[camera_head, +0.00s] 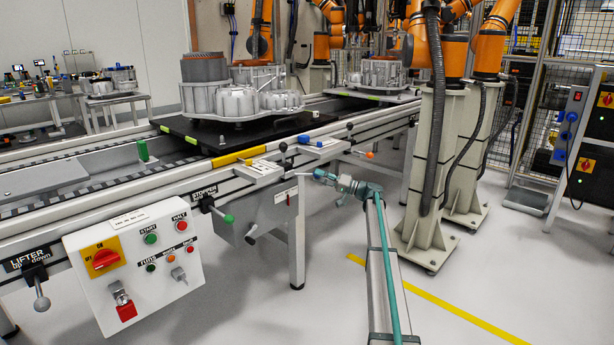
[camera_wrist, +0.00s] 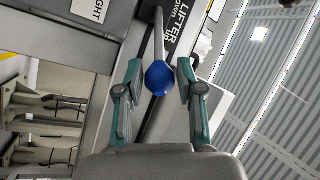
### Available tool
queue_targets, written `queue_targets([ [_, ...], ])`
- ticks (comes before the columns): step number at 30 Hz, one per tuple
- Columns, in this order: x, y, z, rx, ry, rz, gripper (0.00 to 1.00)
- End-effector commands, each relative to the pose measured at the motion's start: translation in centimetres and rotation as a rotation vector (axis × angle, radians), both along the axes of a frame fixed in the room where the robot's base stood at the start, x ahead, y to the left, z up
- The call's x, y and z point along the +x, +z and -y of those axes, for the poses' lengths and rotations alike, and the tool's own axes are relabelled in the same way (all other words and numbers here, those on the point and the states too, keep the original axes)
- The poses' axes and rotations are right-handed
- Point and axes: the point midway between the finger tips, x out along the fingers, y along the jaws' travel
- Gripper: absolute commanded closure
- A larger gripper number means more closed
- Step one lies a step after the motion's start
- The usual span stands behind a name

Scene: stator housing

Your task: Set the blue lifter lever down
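The blue lifter lever shows in the wrist view as a round blue knob (camera_wrist: 158,78) on a thin grey rod. The rod meets the machine beside a black label (camera_wrist: 181,24) reading LIFTER, with up and down marks. My gripper (camera_wrist: 160,72) is open, with one finger on each side of the knob and a visible gap on both sides. In the head view my gripper (camera_head: 322,176) is at the conveyor's side, at the end of a short, near-level pale rod (camera_head: 304,174). The knob is hard to make out there.
The conveyor (camera_head: 75,184) carries a stator housing (camera_head: 235,95) on a black pallet. A control panel (camera_head: 135,262) and another lifter lever with a grey knob (camera_head: 41,303) are at the front left. A conveyor leg (camera_head: 297,240) stands below my gripper. Orange robots stand behind.

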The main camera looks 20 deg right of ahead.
Motion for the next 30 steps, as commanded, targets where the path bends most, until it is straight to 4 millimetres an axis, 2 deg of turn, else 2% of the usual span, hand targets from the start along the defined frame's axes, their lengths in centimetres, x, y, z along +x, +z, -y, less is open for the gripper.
queue_targets([
  [3,1.4,0.3,-1.7,0.000,0.001,0.000,0.63],
  [9,3.0,0.8,-3.6,0.000,0.001,-0.001,0.63],
  [23,3.6,1.2,-4.3,0.000,0.000,-0.001,0.63],
  [27,3.6,1.2,-4.3,0.000,0.000,-0.001,0.86],
  [30,3.6,1.2,-4.3,0.000,0.000,-0.001,1.00],
])
